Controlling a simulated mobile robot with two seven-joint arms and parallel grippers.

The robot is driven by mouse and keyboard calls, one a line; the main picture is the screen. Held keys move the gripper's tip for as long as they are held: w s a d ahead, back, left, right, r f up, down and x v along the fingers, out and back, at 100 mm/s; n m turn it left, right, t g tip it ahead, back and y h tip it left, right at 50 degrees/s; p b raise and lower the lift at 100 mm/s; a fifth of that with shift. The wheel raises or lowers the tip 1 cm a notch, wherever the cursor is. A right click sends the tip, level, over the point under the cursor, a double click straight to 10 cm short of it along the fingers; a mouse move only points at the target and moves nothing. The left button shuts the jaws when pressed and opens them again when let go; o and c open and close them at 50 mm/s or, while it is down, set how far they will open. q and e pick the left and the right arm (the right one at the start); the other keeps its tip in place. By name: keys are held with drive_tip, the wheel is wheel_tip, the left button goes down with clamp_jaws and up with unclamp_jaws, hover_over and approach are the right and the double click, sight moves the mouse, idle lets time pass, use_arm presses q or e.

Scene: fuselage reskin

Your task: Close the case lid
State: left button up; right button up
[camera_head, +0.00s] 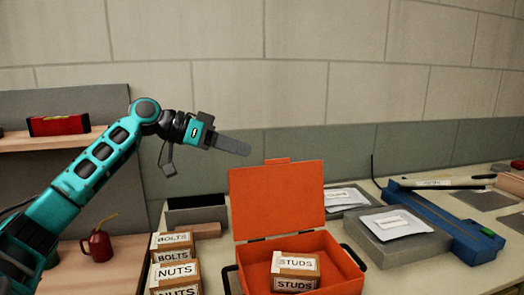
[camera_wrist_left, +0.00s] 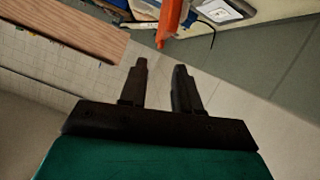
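The orange case (camera_head: 345,270) stands open on the bench, with a box of studs (camera_head: 295,268) inside. Its orange lid (camera_head: 278,200) stands upright at the back of the case, and a small tab sticks up from its top edge. My left gripper (camera_head: 246,150) is in the air above and left of the lid, its fingers pointing right. In the left wrist view its two fingers (camera_wrist_left: 161,66) are apart with nothing between them. An orange part of the lid (camera_wrist_left: 171,22) shows beyond the fingertips. My right gripper is not in view.
Boxes of bolts (camera_head: 172,240) and nuts (camera_head: 177,272) stand left of the case. A grey case with a paper packet (camera_head: 395,222) and a blue tool (camera_head: 450,225) lie to the right. A red oil can (camera_head: 98,245) stands on a lower-left surface, below a wooden shelf (camera_head: 50,142).

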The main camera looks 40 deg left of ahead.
use_arm(q)
drive_tip(key=p+x, duration=0.1)
drive_tip(key=x, duration=0.5)
drive_tip(key=shift+w, duration=0.1)
clamp_jaws()
idle(1.3)
